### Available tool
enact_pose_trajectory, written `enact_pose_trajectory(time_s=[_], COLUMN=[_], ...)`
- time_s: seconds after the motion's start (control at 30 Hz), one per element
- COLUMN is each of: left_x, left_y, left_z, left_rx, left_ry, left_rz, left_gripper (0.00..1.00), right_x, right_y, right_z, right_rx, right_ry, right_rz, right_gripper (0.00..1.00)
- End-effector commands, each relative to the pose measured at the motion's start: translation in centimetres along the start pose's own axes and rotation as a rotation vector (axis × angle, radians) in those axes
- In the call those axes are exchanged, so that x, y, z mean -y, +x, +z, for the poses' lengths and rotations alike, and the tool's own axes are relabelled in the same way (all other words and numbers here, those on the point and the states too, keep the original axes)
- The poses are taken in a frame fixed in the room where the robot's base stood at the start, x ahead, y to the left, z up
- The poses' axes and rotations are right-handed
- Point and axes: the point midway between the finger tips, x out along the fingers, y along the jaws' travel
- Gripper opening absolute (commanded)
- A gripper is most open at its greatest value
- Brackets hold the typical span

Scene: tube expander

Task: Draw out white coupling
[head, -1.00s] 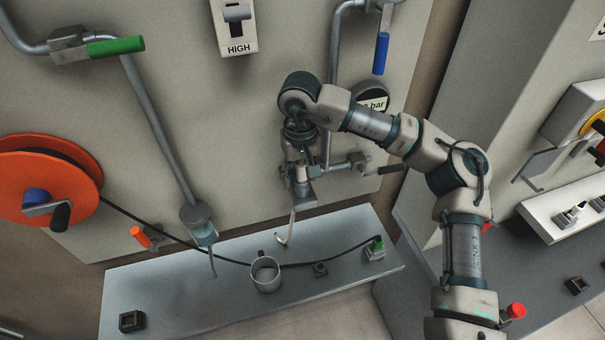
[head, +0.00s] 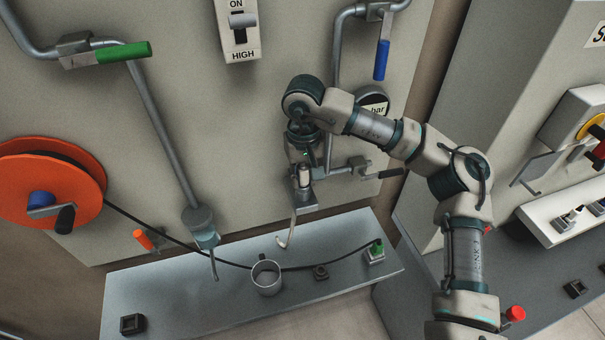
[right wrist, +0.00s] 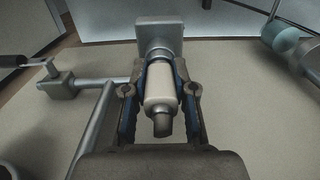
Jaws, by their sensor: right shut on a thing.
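The white coupling (right wrist: 160,88) is a short pale cylinder in the right wrist view, with a darker stub at its near end. Its far end meets a square grey metal block (right wrist: 159,38); I cannot tell whether it is still seated there. My right gripper (right wrist: 160,75) is shut on the coupling, one finger on each side. In the head view my right gripper (head: 304,176) is small, in front of the panel beside the pipe fitting, and largely hides the coupling. My left gripper is not in view.
A thin pale curved piece (head: 288,230) hangs below the gripper. A grey mug (head: 266,278) and black cable (head: 330,262) are on the shelf (head: 180,292). A blue-handled valve (head: 382,60) and pressure gauge (head: 374,103) are close to my right arm. An orange reel (head: 45,180) stands left.

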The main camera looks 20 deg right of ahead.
Motion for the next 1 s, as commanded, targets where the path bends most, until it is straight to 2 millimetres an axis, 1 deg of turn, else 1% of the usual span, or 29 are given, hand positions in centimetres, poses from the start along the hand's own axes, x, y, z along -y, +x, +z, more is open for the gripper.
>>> enact_pose_trajectory(time_s=[0.03, 0.63, 1.0], left_x=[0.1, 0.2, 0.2], left_y=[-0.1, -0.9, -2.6], left_z=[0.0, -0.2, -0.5], left_rx=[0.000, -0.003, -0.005], left_ry=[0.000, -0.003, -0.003], left_rz=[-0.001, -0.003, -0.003], left_gripper=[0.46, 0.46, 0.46], right_x=[0.0, 0.0, 0.0], right_y=[0.5, -0.9, -3.0], right_z=[0.1, 0.1, 0.1], right_rx=[0.013, 0.001, -0.001], right_ry=[-0.005, -0.002, -0.002], right_rz=[0.007, 0.002, 0.002], right_gripper=[0.00, 0.00, 0.00])
